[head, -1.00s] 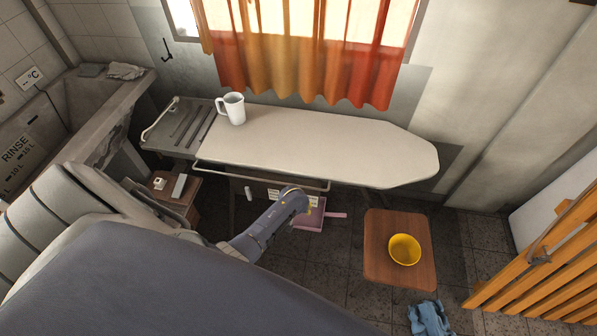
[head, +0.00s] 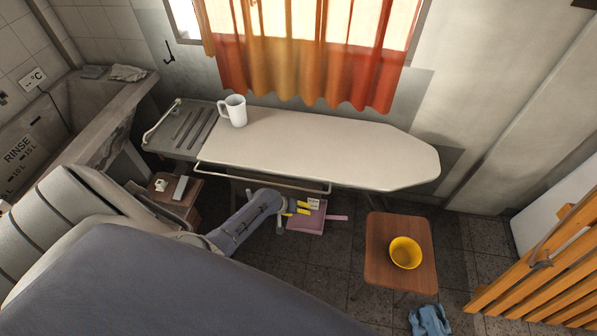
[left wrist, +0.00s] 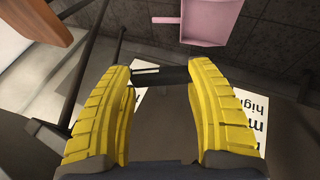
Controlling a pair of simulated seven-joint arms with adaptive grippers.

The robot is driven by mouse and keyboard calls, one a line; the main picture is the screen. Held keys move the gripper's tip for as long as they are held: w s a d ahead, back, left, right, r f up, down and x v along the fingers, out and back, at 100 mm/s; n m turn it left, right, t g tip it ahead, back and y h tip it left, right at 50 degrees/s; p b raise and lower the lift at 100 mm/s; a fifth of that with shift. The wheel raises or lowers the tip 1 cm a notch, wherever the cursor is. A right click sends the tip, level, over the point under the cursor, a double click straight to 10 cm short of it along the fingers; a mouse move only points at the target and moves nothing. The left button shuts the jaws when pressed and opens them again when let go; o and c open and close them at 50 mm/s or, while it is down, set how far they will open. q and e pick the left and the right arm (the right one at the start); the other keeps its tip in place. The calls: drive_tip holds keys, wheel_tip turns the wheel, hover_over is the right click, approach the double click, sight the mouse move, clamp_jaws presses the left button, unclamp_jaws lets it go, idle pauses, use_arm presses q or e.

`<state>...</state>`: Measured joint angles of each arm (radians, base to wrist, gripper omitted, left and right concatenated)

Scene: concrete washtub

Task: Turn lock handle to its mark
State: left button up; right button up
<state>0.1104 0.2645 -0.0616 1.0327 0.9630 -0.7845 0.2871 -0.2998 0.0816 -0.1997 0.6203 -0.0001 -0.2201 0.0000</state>
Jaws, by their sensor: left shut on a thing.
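The lock handle (left wrist: 174,75) shows in the left wrist view as a short dark bar lying across between my yellow fingertips. My left gripper (left wrist: 160,72) is shut on it, one finger at each end. Behind it is a white label (left wrist: 246,105) with partly hidden text, "high" readable; another white label piece (left wrist: 150,100) shows between the fingers. I cannot make out which mark the handle points at. In the head view my left gripper (head: 302,208) is below the front edge of the ironing board (head: 320,145), and the handle cannot be made out.
A white mug (head: 236,110) stands on the board. A pink dustpan (head: 310,222) lies on the floor beyond the gripper. A wooden stool (head: 385,270) with a yellow bowl (head: 405,252) stands to the right. Dark board legs (left wrist: 92,70) run close to the left finger.

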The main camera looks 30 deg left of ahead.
use_arm(q)
drive_tip(key=shift+s+d+f+t+h, duration=0.1)
drive_tip(key=shift+t+h, duration=0.05)
drive_tip(key=shift+h, duration=0.25)
drive_tip(key=shift+s+f+t+h, duration=0.1)
drive_tip(key=shift+t+h, duration=0.05)
drive_tip(key=shift+h, duration=0.25)
drive_tip(key=o, duration=1.3)
drive_tip(key=shift+w, duration=0.1)
drive_tip(key=shift+c, duration=0.2)
drive_tip(key=v, duration=1.2)
drive_tip(key=shift+c, duration=0.4)
